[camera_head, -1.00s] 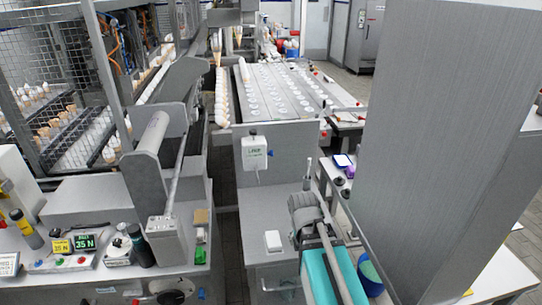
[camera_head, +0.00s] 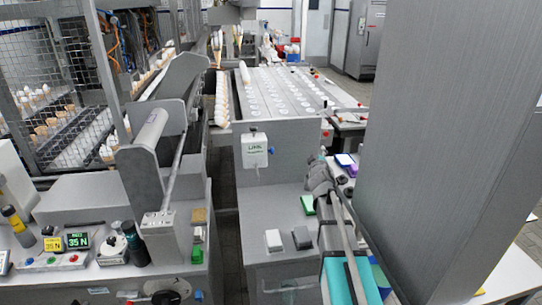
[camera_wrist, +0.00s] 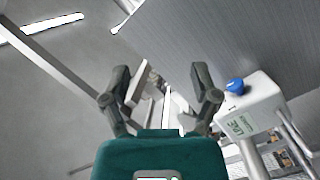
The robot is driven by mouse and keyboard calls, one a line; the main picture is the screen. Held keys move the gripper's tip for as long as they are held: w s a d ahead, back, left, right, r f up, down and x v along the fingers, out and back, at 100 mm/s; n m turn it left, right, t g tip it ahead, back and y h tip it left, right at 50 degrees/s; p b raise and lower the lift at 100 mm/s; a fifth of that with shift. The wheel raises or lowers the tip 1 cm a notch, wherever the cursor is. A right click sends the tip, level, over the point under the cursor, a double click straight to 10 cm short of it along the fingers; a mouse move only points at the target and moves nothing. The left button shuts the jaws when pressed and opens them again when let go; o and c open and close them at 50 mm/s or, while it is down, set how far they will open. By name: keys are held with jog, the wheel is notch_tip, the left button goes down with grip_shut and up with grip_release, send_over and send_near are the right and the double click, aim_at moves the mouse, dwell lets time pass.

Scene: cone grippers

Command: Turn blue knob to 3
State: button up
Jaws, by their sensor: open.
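The blue knob (camera_wrist: 235,86) sits on the side of a white box (camera_wrist: 252,115) with green lettering, at the right of the wrist view. In the head view the knob (camera_head: 271,150) shows small on the right side of the same box (camera_head: 254,151), which is fixed to a grey panel. Its setting is too small to read. My gripper (camera_wrist: 160,72) is open and empty, its two dark fingers spread. The knob lies to the right of the fingers in the wrist view, apart from them. In the head view my arm reaches up from the lower right, right of the box.
Below the white box, a white block (camera_head: 273,240), a dark block (camera_head: 301,238) and a green block (camera_head: 308,205) stand on a grey cabinet. Another small blue part (camera_head: 198,295) is low on the left machine. A large grey panel (camera_head: 450,140) blocks the right side.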

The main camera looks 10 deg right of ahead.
jog(key=w+a+r+n+t+y+b, duration=0.1)
jog(key=w+a+n+t+y+b, duration=0.15)
jog(key=w+n+y, duration=0.5)
jog(key=n+g+y+b, duration=0.2)
jog(key=n+g+y, duration=0.6)
jog(key=n, duration=0.4)
send_near(272, 150)
jog(key=shift+s+d+f+t+y, duration=0.1)
jog(key=shift+d+f+t+y, duration=0.25)
jog(key=shift+d+f, duration=0.25)
jog(key=shift+d+f+t+y, duration=0.3)
jog(key=shift+d+f, duration=0.05)
jog(key=shift+f, duration=0.3)
jog(key=shift+x, duration=6)
jog(key=shift+c, duration=0.3)
